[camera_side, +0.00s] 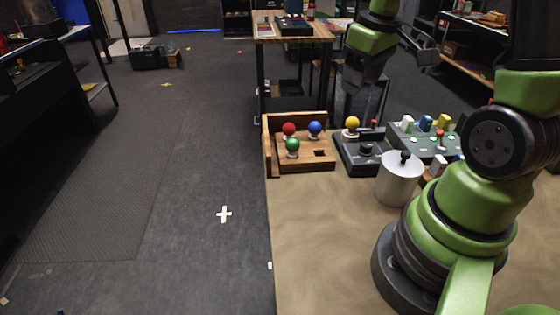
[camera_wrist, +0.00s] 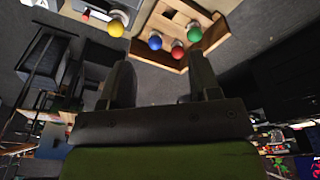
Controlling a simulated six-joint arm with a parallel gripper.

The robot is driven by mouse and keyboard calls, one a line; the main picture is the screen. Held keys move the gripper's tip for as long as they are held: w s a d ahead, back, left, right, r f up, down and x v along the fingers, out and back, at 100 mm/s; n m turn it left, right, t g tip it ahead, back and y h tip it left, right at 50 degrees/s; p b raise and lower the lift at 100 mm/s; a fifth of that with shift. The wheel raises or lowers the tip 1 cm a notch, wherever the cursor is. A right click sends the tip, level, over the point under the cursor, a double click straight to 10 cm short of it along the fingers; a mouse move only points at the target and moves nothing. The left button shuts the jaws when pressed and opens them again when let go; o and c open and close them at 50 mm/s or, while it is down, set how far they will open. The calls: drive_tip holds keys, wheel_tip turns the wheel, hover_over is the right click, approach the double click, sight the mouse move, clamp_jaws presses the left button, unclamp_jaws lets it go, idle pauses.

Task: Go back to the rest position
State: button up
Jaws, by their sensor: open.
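My gripper (camera_side: 358,88) hangs in the air above the back of the table in the side view, clear of the things on it. In the wrist view its two dark fingers (camera_wrist: 160,62) stand apart with nothing between them. Below it, a wooden box (camera_side: 313,165) bears a red ball (camera_side: 289,129), a blue ball (camera_side: 315,128) and a green ball (camera_side: 292,145), plus a dark square hole. The same box (camera_wrist: 165,17) shows at the top of the wrist view. A yellow ball (camera_side: 352,123) stands on a dark control box (camera_side: 352,152) beside it.
A grey metal canister (camera_side: 400,181) with a black knob stands near my arm's base. Behind it is a panel (camera_side: 415,147) with several coloured switches. The tan tabletop (camera_side: 320,245) is bare in front. A wooden workbench (camera_side: 285,42) stands behind.

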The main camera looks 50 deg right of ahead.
drive_tip(key=s+a+r+m+t+y, duration=0.1)
drive_tip(key=s+a+r, duration=0.3)
drive_tip(key=a, duration=0.4)
drive_tip(key=s+a+r+m+t+y, duration=0.1)
drive_tip(key=s+a+r+m+t, duration=0.1)
drive_tip(key=s+a+r+t, duration=0.2)
drive_tip(key=a+r, duration=0.2)
drive_tip(key=a, duration=0.2)
drive_tip(key=shift+s+a+y, duration=0.2)
drive_tip(key=shift+s+y, duration=0.1)
drive_tip(key=shift+s, duration=0.05)
